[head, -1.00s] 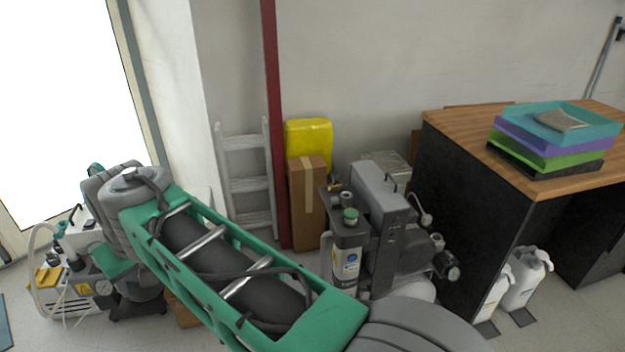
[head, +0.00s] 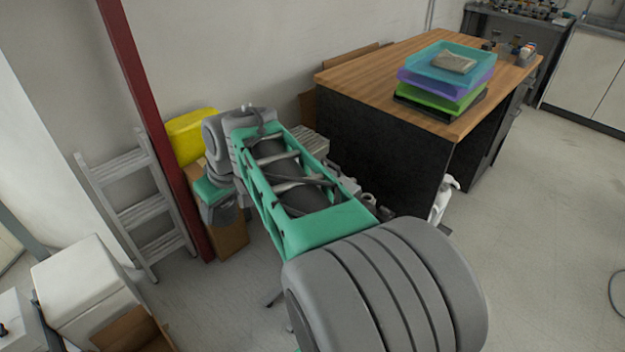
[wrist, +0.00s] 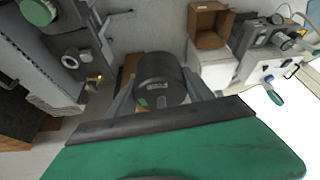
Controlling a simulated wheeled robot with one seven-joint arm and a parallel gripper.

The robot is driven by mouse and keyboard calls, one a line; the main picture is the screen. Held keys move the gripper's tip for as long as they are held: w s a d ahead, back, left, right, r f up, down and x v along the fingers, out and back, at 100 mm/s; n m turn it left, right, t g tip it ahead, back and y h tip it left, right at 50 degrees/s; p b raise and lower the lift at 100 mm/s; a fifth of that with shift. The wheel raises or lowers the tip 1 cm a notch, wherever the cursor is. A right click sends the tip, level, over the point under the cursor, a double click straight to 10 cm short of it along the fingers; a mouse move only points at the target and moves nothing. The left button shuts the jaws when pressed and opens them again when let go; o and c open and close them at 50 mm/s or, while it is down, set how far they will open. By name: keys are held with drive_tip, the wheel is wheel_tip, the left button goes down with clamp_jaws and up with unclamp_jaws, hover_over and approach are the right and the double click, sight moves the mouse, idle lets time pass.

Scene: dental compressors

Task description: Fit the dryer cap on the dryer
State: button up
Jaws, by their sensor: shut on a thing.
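In the wrist view my gripper (wrist: 163,92) is shut on a dark, round cap (wrist: 160,72), which appears to be the dryer cap. A small green mark shows on its near side. The cap is held clear, with floor and boxes beyond it. The compressor unit (wrist: 60,45) is at the left of the wrist view, apart from the cap, with a green round top (wrist: 38,12) at the upper left corner. I cannot tell which part of it is the dryer. In the head view my arm hides most of the compressor, and the held cap cannot be made out.
A wooden-topped desk (head: 400,65) with stacked trays (head: 445,80) stands right of my arm. A red post (head: 150,120), a grey ladder (head: 135,200), a yellow container (head: 187,135) and a cardboard box (head: 230,235) are left. Open floor (head: 550,220) lies at right.

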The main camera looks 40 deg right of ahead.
drive_tip(key=s+d+f+n+p, duration=0.1)
drive_tip(key=s+d+p, duration=0.1)
drive_tip(key=d, duration=0.4)
drive_tip(key=s+d+f+p, duration=0.1)
drive_tip(key=s+d+p, duration=0.2)
drive_tip(key=d, duration=0.4)
drive_tip(key=s+d+f+n+y+p, duration=0.1)
drive_tip(key=s+d+f+p, duration=0.1)
drive_tip(key=d, duration=0.5)
drive_tip(key=shift+s+f+n+p, duration=0.1)
drive_tip(key=shift+s+n+p, duration=0.25)
drive_tip(key=shift+p, duration=0.55)
drive_tip(key=shift+g, duration=0.3)
drive_tip(key=shift+f+b, duration=1.85)
drive_tip(key=shift+f, duration=0.9)
drive_tip(key=shift+s, duration=0.1)
drive_tip(key=shift+f+b, duration=1.6)
drive_tip(key=shift+f, duration=0.25)
drive_tip(key=o, duration=1.6)
drive_tip(key=shift+c, duration=0.2)
